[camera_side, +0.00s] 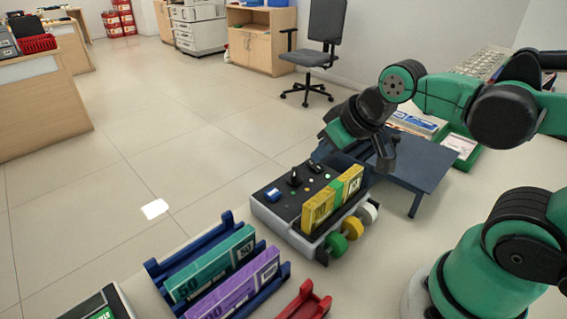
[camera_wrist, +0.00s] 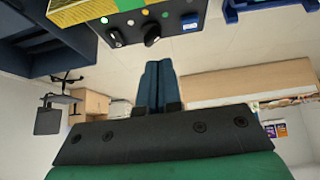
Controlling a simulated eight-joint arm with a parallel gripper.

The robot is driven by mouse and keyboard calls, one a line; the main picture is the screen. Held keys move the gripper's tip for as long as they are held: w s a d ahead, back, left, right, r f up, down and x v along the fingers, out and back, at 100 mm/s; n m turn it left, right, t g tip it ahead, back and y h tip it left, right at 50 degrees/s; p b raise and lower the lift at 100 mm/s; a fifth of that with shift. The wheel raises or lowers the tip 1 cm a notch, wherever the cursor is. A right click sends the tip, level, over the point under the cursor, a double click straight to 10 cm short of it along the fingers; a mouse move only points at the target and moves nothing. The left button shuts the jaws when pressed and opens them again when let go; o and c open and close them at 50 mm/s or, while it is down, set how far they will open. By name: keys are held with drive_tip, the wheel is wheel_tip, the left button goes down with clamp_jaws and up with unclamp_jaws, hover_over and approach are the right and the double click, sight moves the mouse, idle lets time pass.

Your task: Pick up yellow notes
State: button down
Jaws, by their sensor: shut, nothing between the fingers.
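The yellow notes (camera_side: 320,211) are a bundle with a green band around the middle. They stand on edge along the right side of a grey and black machine (camera_side: 272,210) with knobs and buttons. In the wrist view the yellow notes (camera_wrist: 84,10) show at the top left edge, partly cut off, beside the machine's black panel (camera_wrist: 150,27). My gripper (camera_side: 386,158) is above and to the right of the notes, apart from them. In the wrist view my gripper (camera_wrist: 157,68) has its dark blue fingers together, with nothing between them.
Teal notes (camera_side: 211,263) and purple notes (camera_side: 234,288) lie in blue holders at front. A red holder (camera_side: 305,303) is beside them. A dark blue table (camera_side: 418,168) stands behind the machine, near a green tray (camera_side: 466,157). Open floor lies left.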

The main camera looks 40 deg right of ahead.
drive_tip(key=shift+s+a+f, duration=0.2)
drive_tip(key=shift+a+f, duration=0.05)
drive_tip(key=shift+a, duration=0.25)
drive_tip(key=c, duration=0.6)
unclamp_jaws()
